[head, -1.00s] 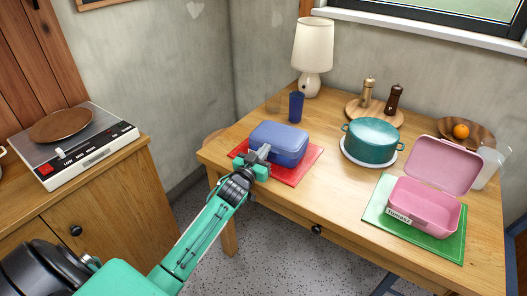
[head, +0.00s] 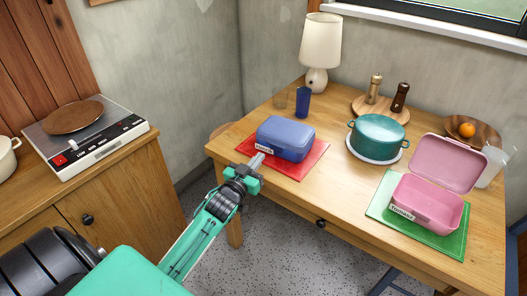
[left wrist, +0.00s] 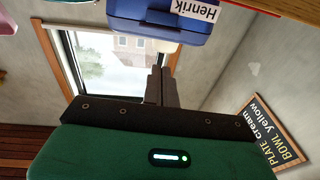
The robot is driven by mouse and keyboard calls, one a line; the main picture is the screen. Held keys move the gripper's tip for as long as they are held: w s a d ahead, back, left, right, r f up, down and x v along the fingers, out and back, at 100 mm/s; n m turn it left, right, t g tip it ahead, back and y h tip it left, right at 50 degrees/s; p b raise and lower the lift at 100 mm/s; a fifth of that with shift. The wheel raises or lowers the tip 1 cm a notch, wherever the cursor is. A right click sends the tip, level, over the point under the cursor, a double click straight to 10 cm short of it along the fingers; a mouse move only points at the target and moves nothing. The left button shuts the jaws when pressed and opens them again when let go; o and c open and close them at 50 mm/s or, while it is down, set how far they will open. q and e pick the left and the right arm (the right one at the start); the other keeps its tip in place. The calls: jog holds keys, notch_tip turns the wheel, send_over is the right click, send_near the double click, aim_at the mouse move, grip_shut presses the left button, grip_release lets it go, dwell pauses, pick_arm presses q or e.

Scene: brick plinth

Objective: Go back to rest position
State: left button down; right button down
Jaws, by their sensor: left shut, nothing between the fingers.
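My left gripper (head: 257,161) is shut and empty at the front left edge of the table, just in front of the blue lunchbox (head: 286,139). The lunchbox is closed, bears a "Henrik" label and sits on a red mat (head: 314,164). In the left wrist view the shut fingers (left wrist: 161,86) point toward the blue lunchbox (left wrist: 160,20), which shows upside down at the top. A gap between fingertips and box is hard to judge. My left arm comes in from the bottom left. My right gripper is not in view.
An open pink lunchbox (head: 428,203) stands on a green mat (head: 387,222). A teal pot (head: 378,137), a lamp (head: 319,50), a blue cup (head: 303,102) and a wooden bowl (head: 473,132) are on the table. A cabinet (head: 120,195) with a hotplate stands left. Speckled floor lies between.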

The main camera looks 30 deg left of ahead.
pick_arm(q)
jog(key=shift+s+f, duration=0.15)
jog(key=shift+s, duration=0.35)
